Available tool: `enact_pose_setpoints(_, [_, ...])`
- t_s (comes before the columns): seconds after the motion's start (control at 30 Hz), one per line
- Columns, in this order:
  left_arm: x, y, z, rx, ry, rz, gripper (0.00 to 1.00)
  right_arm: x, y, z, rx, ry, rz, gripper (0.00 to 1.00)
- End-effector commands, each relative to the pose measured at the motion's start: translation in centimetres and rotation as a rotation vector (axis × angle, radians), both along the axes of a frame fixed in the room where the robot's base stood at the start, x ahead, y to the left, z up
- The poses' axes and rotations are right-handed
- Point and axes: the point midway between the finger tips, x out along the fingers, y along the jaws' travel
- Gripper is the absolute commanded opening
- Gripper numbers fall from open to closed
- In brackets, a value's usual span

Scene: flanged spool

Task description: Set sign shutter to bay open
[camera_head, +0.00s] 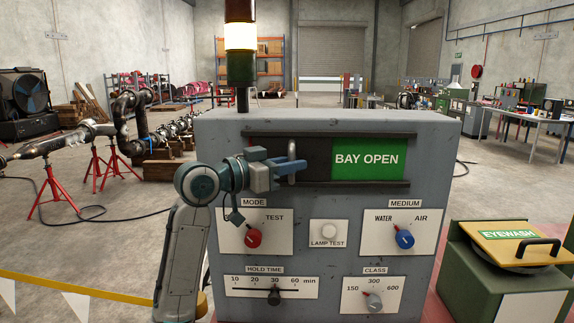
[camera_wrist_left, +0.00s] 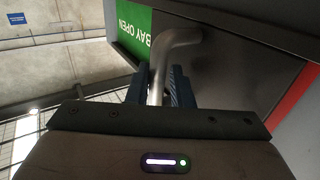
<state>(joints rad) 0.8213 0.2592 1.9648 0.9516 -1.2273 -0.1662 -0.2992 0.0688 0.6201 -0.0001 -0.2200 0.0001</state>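The sign shutter is a dark sliding plate (camera_head: 319,160) in a slot across the upper front of the grey control box. The green BAY OPEN panel (camera_head: 368,159) is uncovered to its right, its words fully readable; it also shows in the left wrist view (camera_wrist_left: 133,27). The shutter's bent metal handle (camera_head: 292,160) stands out from the plate. My left gripper (camera_head: 290,168) is at the handle. In the left wrist view, its blue fingers (camera_wrist_left: 160,88) close on both sides of the handle bar (camera_wrist_left: 158,70). My right gripper is not in view.
Below the slot are the mode knob (camera_head: 253,238), lamp test button (camera_head: 329,231), medium knob (camera_head: 404,239), hold time slider (camera_head: 274,297) and class knob (camera_head: 373,301). A lit beacon (camera_head: 240,37) stands on top. An eyewash box (camera_head: 515,260) is at right.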

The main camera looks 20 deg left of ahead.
Motion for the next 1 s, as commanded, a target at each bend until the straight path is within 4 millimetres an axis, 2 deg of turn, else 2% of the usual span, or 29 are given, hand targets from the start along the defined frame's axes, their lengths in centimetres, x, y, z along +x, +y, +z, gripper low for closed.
enact_pose_setpoints(0.23, [-1.3, 1.2, -0.3, 0.004, -0.002, 0.003, 0.20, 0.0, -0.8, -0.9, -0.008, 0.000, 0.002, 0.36])
enact_pose_setpoints(0.7, [-6.7, 5.7, -0.3, 0.004, -0.002, 0.004, 0.20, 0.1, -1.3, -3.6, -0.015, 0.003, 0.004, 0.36])
enact_pose_setpoints(1.0, [-8.2, 6.9, -0.1, 0.001, -0.001, 0.001, 0.20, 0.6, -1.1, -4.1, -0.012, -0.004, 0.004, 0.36])
